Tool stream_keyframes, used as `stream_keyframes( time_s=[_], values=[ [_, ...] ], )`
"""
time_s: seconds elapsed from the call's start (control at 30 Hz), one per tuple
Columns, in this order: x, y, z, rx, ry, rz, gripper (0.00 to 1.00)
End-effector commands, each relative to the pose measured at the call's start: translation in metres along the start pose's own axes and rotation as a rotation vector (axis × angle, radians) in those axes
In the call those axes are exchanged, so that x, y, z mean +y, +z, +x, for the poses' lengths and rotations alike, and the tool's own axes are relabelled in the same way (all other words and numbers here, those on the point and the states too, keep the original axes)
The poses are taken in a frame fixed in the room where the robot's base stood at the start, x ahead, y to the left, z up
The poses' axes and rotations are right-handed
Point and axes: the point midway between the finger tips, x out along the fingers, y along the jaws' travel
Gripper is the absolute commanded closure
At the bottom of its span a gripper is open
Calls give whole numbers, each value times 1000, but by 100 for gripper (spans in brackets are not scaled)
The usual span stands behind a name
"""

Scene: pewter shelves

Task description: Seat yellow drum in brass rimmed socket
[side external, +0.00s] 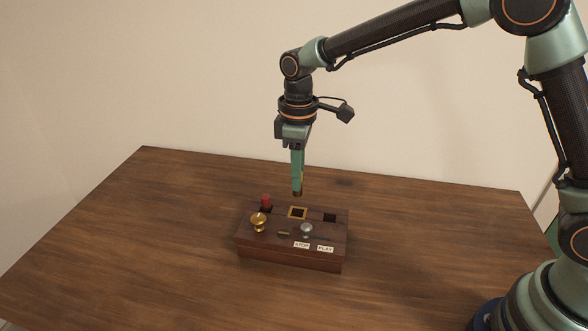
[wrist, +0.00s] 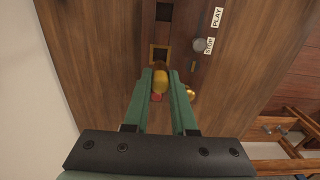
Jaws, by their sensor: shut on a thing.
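My gripper (side external: 297,190) points straight down above the wooden box and is shut on the yellow drum. In the wrist view the drum (wrist: 160,79) sits between the two green fingertips. In the side view the fingers hide most of it, with only a thin yellow edge showing. The brass rimmed socket (side external: 291,216) is a square dark opening with a brass frame in the box top, just below the fingertips. In the wrist view the socket (wrist: 151,58) lies just beyond the drum. The drum is apart from the socket, with a small gap in the side view.
The dark wooden box (side external: 290,257) also carries a red peg (side external: 266,201), a brass knob (side external: 259,221), a silver knob (side external: 306,229), a plain square hole (side external: 330,217) and STOP and PLAY labels. The table (side external: 150,230) around it is clear.

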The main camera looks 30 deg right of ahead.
Motion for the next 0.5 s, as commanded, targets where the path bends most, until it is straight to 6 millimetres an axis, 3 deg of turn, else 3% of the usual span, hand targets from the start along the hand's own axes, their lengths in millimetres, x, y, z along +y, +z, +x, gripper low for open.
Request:
stream_keyframes(
  time_s=[0.1,0.27,0.5],
  values=[
    [0,0,20,-2,-1,0,100],
    [0,0,31,0,0,0,100],
    [0,0,63,-2,-1,0,100]
  ],
)
